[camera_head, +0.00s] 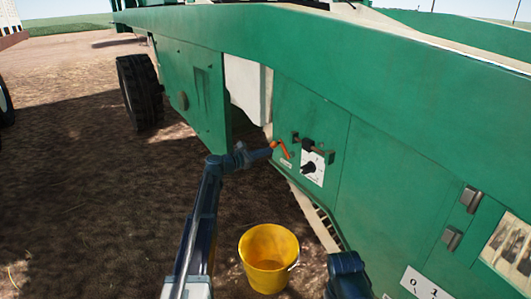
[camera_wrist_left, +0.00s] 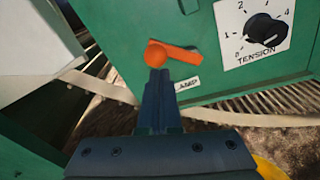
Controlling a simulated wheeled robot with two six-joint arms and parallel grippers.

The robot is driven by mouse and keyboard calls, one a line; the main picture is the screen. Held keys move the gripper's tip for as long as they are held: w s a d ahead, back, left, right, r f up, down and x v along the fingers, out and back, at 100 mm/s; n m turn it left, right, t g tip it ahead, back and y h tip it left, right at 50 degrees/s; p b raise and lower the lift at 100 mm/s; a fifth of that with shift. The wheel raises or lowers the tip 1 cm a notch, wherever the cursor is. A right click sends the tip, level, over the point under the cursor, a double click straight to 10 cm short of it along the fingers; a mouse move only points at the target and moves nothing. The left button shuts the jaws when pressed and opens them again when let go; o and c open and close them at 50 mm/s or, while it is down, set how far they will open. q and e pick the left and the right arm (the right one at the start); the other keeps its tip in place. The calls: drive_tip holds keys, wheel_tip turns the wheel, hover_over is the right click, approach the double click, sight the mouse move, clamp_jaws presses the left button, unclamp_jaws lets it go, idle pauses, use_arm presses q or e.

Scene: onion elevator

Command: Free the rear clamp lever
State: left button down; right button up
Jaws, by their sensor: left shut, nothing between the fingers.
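The clamp lever (camera_head: 284,149) is a small orange handle on the green side panel of the machine. In the left wrist view the orange lever (camera_wrist_left: 178,53) has a round knob at its left end, and its arm runs right, slightly downward. A label partly reading "AMP" sits just below it. My left gripper (camera_head: 272,146) is shut and empty. In the left wrist view its fingertips (camera_wrist_left: 158,74) are at the lever's round end, just below it; I cannot tell whether they touch. My right gripper's fingers are not visible.
A white plate with a black tension knob (camera_head: 309,168) is right of the lever, with a dark fitting (camera_head: 308,145) above it. A yellow bucket (camera_head: 267,247) stands on the ground below. The green machine side (camera_head: 390,190) fills the right; bare soil lies left.

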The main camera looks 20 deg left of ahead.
use_arm(q)
drive_tip(key=shift+s+d+r+m+p, duration=0.2)
drive_tip(key=shift+r+m+p, duration=0.1)
drive_tip(key=shift+r+m, duration=0.15)
drive_tip(key=shift+s+d+r+m+p, duration=0.1)
drive_tip(key=shift+d+r+m+p, duration=0.15)
drive_tip(key=shift+m, duration=0.3)
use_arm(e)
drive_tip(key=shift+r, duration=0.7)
use_arm(q)
drive_tip(key=shift+s+d+r, duration=0.1)
drive_tip(key=shift+r, duration=0.15)
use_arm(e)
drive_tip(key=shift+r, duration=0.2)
